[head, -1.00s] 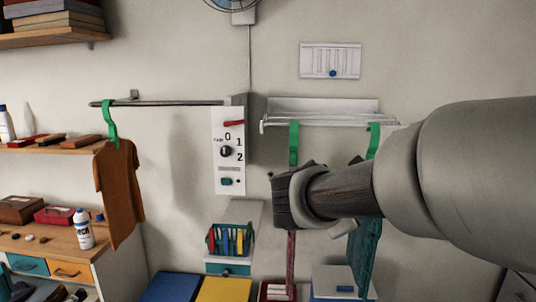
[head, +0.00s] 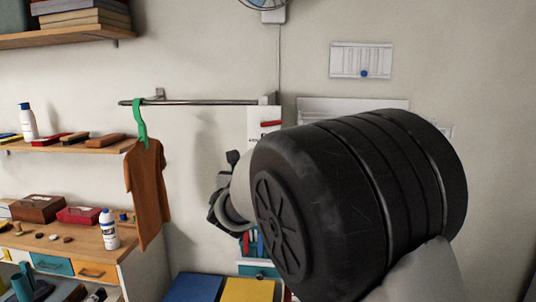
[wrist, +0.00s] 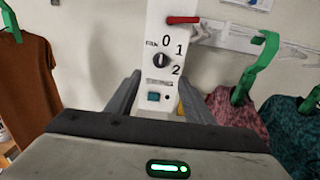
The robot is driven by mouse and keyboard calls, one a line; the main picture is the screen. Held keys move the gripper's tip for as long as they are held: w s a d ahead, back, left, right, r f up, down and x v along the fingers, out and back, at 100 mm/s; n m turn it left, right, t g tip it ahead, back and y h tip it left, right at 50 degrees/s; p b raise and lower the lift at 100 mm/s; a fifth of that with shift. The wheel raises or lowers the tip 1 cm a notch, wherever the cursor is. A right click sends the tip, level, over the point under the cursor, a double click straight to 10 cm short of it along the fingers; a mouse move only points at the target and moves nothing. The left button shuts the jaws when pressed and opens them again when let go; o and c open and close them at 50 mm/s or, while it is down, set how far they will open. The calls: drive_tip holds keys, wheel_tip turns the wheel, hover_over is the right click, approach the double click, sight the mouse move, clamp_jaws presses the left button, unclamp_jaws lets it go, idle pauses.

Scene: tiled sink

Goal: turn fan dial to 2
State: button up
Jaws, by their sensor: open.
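The fan dial (wrist: 161,60) is a dark round knob on a white wall panel (wrist: 150,20), marked 0, 1 and 2. It shows in the wrist view, above and between my finger tips. The panel's top edge also shows in the head view (head: 256,118); my arm hides the dial there. My gripper (wrist: 157,88) is open, with its two dark fingers apart and nothing between them. The fingers point at the lower part of the panel, below the dial. In the head view my gripper (head: 232,190) is partly hidden behind my arm.
A red lever (wrist: 183,20) is above the dial and a teal button (wrist: 153,97) below it. A brown shirt (head: 146,190) hangs from the rail (head: 190,102) on the left. Maroon and teal garments on green hangers (wrist: 262,60) hang close on the right.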

drive_tip(key=w+p, duration=0.2)
drive_tip(key=w, duration=1)
drive_tip(key=shift+d, duration=0.25)
drive_tip(key=c, duration=1)
